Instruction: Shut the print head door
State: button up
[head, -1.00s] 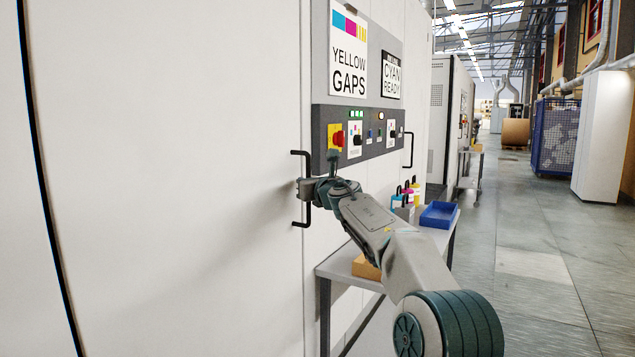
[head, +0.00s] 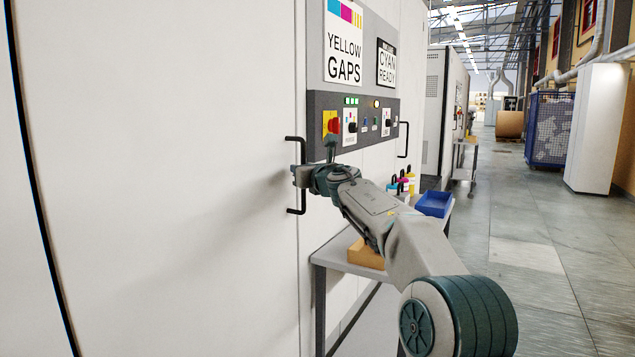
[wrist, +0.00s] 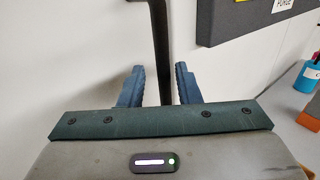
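The door is a large, plain white panel (head: 160,170) filling the left of the head view. A black bar handle (head: 295,145) stands upright near its right edge, beside a vertical seam. I cannot tell whether the door is flush or slightly ajar. My gripper (head: 297,176) is at the middle of this handle. In the wrist view, the handle (wrist: 160,45) runs between the two blue fingers of my gripper (wrist: 159,86). A small gap shows on each side of the bar, so the fingers are open around it.
Right of the seam, a grey control panel (head: 350,101) carries buttons, lamps and a red knob. Below it stands a table (head: 335,250) with a blue tray (head: 434,204), an orange block (head: 365,254) and ink bottles. A second handle (head: 404,140) is farther right. Open floor (head: 535,270) lies to the right.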

jog(key=b+v, duration=0.4)
jog(key=v, duration=0.7)
jog(key=shift+s+b, duration=0.35)
jog(key=shift+b, duration=0.05)
jog(key=s+d+r+m+t+h+p, duration=0.1)
jog(key=s+d+r+m+h+p, duration=0.3)
jog(key=d+m+p, duration=0.55)
jog(key=s+d+f+m+g+h+p, duration=0.3)
jog(key=s+d+m+h+p, duration=0.5)
jog(key=m, duration=0.8)
jog(key=s+f+m+g+y+p, duration=0.1)
jog(key=s+f+m+g+p, duration=0.2)
jog(key=s, duration=0.6)
jog(key=s+d+f+m+g+y+p, duration=0.1)
jog(key=s+f+m+g+p, duration=0.2)
jog(key=s+m, duration=0.5)
jog(key=s+d+f+m+g+p, duration=0.1)
jog(key=s+f+m+g+p, duration=0.2)
jog(key=s, duration=0.8)
jog(key=m+g+p, duration=0.1)
jog(key=m+p, duration=0.1)
jog(key=m, duration=0.1)
jog(key=shift+s+d+f+g+y, duration=0.2)
jog(key=shift+d+f+g+y, duration=0.1)
jog(key=shift+f+y, duration=0.1)
